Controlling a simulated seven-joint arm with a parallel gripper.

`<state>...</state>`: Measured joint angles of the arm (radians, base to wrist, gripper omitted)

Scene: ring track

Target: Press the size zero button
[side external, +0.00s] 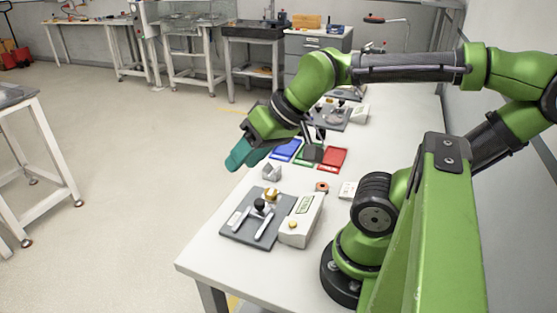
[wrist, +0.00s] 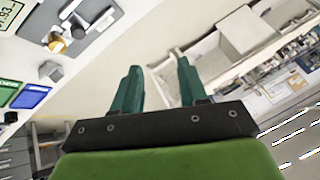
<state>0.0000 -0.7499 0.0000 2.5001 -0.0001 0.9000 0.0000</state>
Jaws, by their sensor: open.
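A white box with a green display (side external: 305,205) stands on the near part of the white table, beside a grey plate (side external: 240,238) with metal rails and a brass-coloured part. A small yellowish button (side external: 293,225) shows on the box's near end; I cannot read any label on it. In the wrist view, part of the display (wrist: 9,12) shows at the upper left corner. My gripper (side external: 238,161) has teal fingers and is raised at the table's left edge, behind and above the plate, apart from the box. It also shows in the wrist view (wrist: 157,62), open and empty.
Blue (side external: 286,150), green (side external: 307,154) and red (side external: 333,159) trays lie behind the plate, with a dark block at the green one. A small grey block (side external: 271,172) sits between plate and trays. A white pad (side external: 348,190) lies near my base. The table's front corner is bare.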

